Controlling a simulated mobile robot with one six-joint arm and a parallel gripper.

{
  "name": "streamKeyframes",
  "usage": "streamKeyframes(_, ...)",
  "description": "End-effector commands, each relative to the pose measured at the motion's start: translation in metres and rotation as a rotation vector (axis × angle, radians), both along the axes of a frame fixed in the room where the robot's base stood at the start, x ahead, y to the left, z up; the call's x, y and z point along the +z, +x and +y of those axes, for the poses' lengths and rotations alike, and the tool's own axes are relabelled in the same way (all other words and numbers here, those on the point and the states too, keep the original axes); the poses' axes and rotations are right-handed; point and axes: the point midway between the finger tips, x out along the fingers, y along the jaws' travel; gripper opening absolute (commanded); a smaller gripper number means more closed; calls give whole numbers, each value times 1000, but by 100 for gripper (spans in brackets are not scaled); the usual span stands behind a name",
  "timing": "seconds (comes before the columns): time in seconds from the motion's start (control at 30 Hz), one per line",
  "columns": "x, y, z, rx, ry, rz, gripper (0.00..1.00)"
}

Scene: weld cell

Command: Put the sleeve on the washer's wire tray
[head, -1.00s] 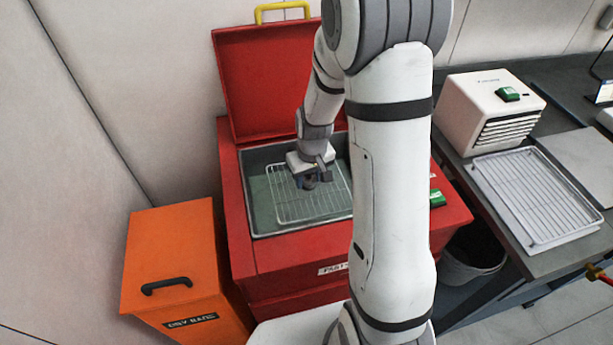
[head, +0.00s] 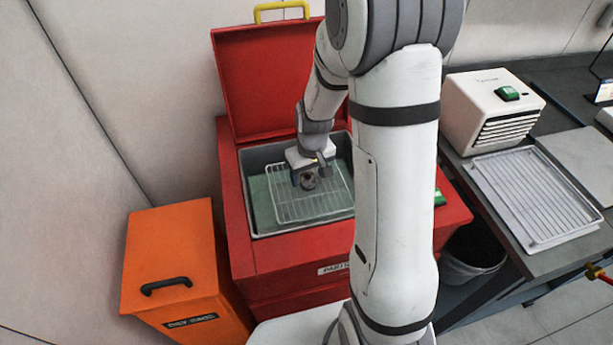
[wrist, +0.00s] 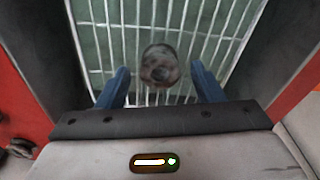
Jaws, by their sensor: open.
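The sleeve (wrist: 160,65), a small round grey-brown part with dark smudges, stands on the washer's wire tray (wrist: 112,45). In the head view the sleeve (head: 309,181) shows just beside my gripper (head: 308,177), on the tray (head: 287,206) inside the red washer (head: 248,225). My gripper (wrist: 160,88) is open. Its two blue fingers are spread wide, one on each side, with the sleeve between and slightly beyond their tips. No contact between fingers and sleeve shows in the wrist view.
The washer's red lid (head: 267,80) is raised behind the basin. An orange bin (head: 170,255) stands at the left. On the dark bench at right are a white louvred unit (head: 490,108) and a wire rack on a tray (head: 535,195). A waste bin (head: 470,262) is below.

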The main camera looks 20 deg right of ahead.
Motion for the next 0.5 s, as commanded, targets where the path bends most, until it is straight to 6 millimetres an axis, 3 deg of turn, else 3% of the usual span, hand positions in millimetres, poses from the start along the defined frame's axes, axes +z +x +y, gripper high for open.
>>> streamKeyframes(0.3,68,-7,-2,0,-1,-7,61)
streamKeyframes(0.5,96,-11,-2,0,0,-3,61)
